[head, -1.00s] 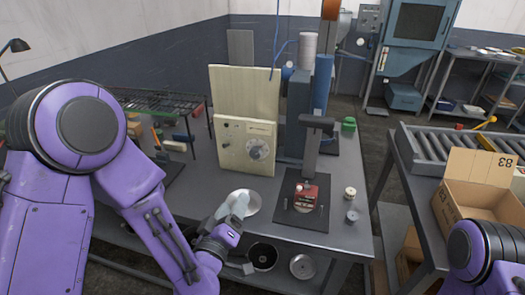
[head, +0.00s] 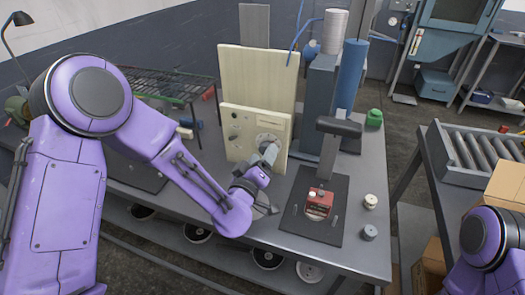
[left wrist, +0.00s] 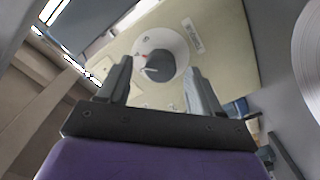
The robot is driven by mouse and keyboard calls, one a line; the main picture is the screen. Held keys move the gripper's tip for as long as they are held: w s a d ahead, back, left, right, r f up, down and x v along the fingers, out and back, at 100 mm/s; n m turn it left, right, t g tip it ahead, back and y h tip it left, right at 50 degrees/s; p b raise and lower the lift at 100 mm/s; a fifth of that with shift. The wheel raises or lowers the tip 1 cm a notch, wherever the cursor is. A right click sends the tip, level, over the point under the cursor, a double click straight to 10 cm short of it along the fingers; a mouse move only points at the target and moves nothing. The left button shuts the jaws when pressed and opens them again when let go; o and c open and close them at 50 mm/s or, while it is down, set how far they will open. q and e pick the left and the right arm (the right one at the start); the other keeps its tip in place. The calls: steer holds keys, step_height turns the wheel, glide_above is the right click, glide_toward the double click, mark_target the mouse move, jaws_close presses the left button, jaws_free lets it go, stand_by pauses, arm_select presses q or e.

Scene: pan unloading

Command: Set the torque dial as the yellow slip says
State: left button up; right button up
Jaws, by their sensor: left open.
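The torque dial (head: 268,138) is on the front of a cream control panel (head: 240,150) standing on the bench. In the head view my left gripper (head: 268,154) is in front of the dial and partly hides it. In the left wrist view the dial shows as a pale round plate (left wrist: 180,42) with a dark knob (left wrist: 158,68) and a small red mark. My left gripper (left wrist: 158,65) is open, its fingers on either side of the knob in the picture. I cannot tell whether they touch it. I cannot make out a yellow slip. My right gripper is out of view.
A black stand with a red block (head: 319,203) is right of the panel. Two small round weights (head: 369,233) and a green item (head: 374,118) are near the bench's right side. A wire rack (head: 170,85) is at the left. A roller conveyor (head: 475,155) is beyond the bench.

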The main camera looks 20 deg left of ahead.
arm_select(q)
steer(key=shift+w, duration=0.75)
steer(key=shift+s+a+r, duration=0.1)
steer(key=shift+a, duration=0.05)
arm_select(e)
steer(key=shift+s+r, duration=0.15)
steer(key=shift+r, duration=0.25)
arm_select(q)
steer(key=c, duration=1)
steer(key=shift+a, duration=0.1)
steer(key=shift+c, duration=0.3)
steer(key=shift+f+n+b, duration=0.2)
steer(key=shift+n+b, duration=0.75)
steer(key=shift+n, duration=0.95)
steer(key=shift+r+n+b, duration=0.1)
steer(key=shift+n+b, duration=1.15)
steer(key=shift+n, duration=1.25)
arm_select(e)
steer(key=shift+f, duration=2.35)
